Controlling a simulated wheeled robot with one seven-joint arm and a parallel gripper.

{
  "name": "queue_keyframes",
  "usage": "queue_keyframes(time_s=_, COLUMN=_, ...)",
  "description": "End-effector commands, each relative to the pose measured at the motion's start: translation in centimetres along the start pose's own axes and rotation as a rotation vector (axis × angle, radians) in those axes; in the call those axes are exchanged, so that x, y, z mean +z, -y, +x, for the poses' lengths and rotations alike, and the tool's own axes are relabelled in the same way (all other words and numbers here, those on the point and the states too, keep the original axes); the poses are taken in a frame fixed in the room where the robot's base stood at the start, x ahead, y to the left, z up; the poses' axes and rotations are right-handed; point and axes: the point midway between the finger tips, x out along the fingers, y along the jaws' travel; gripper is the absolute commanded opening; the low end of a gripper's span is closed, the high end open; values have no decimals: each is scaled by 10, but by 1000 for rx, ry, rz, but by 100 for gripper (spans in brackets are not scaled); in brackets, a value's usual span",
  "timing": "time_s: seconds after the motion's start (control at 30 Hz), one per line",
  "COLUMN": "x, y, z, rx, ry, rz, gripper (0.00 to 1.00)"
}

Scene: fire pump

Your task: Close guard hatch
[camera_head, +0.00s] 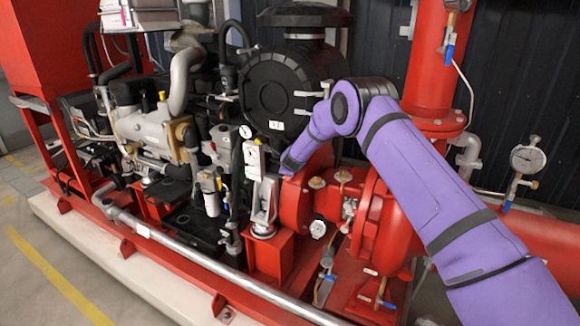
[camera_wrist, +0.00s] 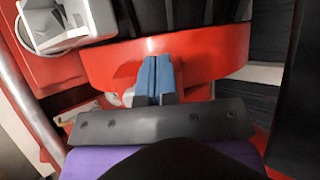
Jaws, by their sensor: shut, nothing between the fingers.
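A red curved guard part (camera_head: 295,201) sits between the black engine housing and the red pump; I take it to be the guard hatch. In the wrist view a broad red curved panel (camera_wrist: 215,68) spans the middle, with dark ribbed parts behind it. My gripper (camera_wrist: 157,64) has its blue fingers shut together with no gap, and they overlap the panel's lower middle. I cannot tell whether they touch it. In the head view my gripper (camera_head: 289,166) is at the guard's upper left, mostly hidden by my purple wrist. The hatch's hinge and latch are not clear.
A grey bracket-like device (camera_head: 264,205) stands on a red block just left of the guard. The black round housing (camera_head: 283,88) is behind. A grey pipe rail (camera_head: 230,273) runs along the front. The red pump (camera_head: 385,230) is to the right. Floor is clear at far left.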

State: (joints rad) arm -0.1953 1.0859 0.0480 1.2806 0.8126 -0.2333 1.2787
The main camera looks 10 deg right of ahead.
Motion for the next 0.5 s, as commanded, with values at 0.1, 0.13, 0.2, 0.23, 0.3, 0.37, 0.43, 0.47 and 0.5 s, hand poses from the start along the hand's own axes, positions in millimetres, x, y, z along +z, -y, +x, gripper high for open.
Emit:
queue_keyframes(time_s=0.1, x=1, y=-2, z=5, rx=0, ry=0, rz=1, gripper=0)
queue_keyframes(time_s=0.13, x=1, y=-2, z=6, rx=0, ry=0, rz=1, gripper=0)
queue_keyframes(time_s=0.2, x=2, y=-2, z=7, rx=0, ry=0, rz=0, gripper=0)
queue_keyframes(time_s=0.23, x=2, y=-2, z=8, rx=0, ry=0, rz=0, gripper=0)
queue_keyframes(time_s=0.3, x=2, y=-3, z=9, rx=0, ry=0, rz=1, gripper=0)
queue_keyframes(time_s=0.37, x=2, y=-3, z=10, rx=0, ry=0, rz=1, gripper=0)
queue_keyframes(time_s=0.43, x=2, y=-3, z=10, rx=0, ry=0, rz=1, gripper=0)
queue_keyframes(time_s=0.47, x=2, y=-3, z=10, rx=0, ry=0, rz=1, gripper=0)
queue_keyframes(time_s=0.5, x=2, y=-3, z=10, rx=0, ry=0, rz=1, gripper=0)
